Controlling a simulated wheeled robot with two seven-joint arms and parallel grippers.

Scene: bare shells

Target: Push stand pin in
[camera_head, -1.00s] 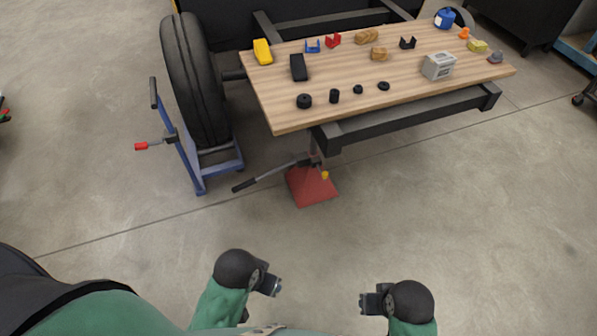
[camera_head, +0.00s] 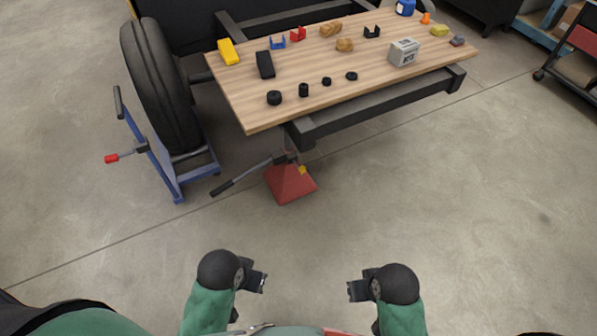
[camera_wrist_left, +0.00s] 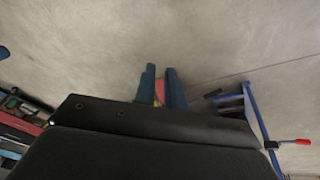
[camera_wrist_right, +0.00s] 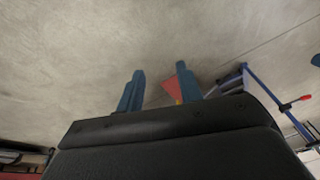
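A red stand (camera_head: 290,184) with a flared base is on the floor under the bench's front edge. A small yellow part (camera_head: 303,170), possibly the stand pin, is at its upper right; how far it sticks out is too small to tell. A black-gripped lever (camera_head: 238,178) slopes down left from the stand's top. My left gripper (camera_head: 264,282) and right gripper (camera_head: 352,291) are empty, low in the head view, well short of the stand. The left fingers (camera_wrist_left: 162,86) show a narrow gap with the red stand beyond. The right fingers (camera_wrist_right: 160,88) are wider apart.
A blue wheel stand (camera_head: 160,160) with a red-tipped rod (camera_head: 112,158) stands at left beside a big black tyre (camera_head: 160,85). The wooden bench top (camera_head: 330,75) holds several small parts and a grey box (camera_head: 404,52). Open concrete floor (camera_head: 400,180) lies ahead and right.

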